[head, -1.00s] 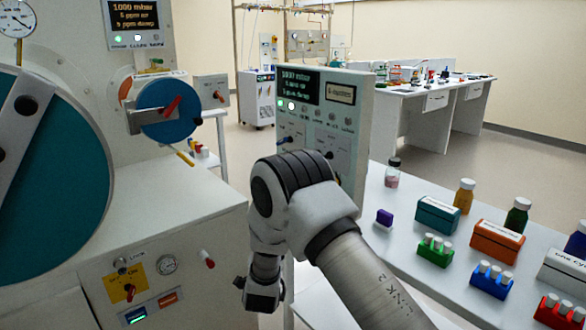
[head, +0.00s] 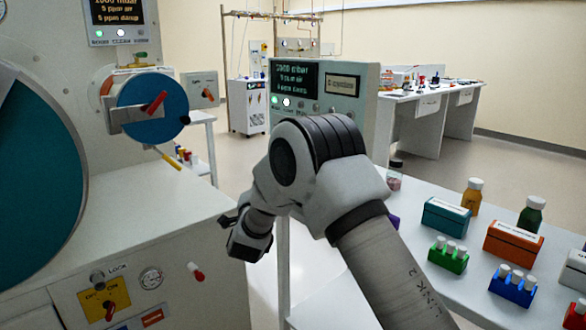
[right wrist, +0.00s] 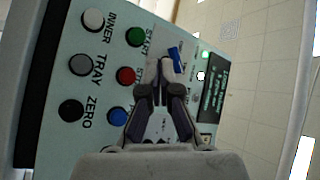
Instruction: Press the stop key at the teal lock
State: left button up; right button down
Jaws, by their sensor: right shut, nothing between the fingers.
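A large round teal door (head: 40,190) fills the left of the head view. A pale grey-green control panel (head: 365,105) with a lit display stands mid-view, its lower part hidden behind my right arm. The right wrist view shows a panel face (right wrist: 100,50) close up. A red key (right wrist: 126,75) sits between a green START key (right wrist: 135,37) and a blue key (right wrist: 117,116); I cannot read the red key's label. My right gripper (right wrist: 161,64) is shut and empty, its tips in front of the panel, right of the red key. I cannot tell whether they touch it. It also shows in the head view (head: 232,220).
White INNER (right wrist: 93,19), grey TRAY (right wrist: 80,65) and black ZERO (right wrist: 71,110) keys form another row. A blue handle (right wrist: 175,55) lies by the fingertips. A white bench (head: 400,275) with boxes, vials and bottles lies right. A blue disc (head: 152,108) with a red handle is left.

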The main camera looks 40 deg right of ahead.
jog(key=d, duration=0.7)
jog(key=shift+w+f, duration=0.15)
jog(key=shift+w, duration=0.2)
dwell(0.9)
jog(key=shift+d, duration=0.4)
jog(key=shift+w+d, duration=0.1)
jog(key=shift+d, duration=0.5)
dwell(0.6)
jog(key=shift+a+b, duration=0.4)
jog(key=shift+a, duration=0.65)
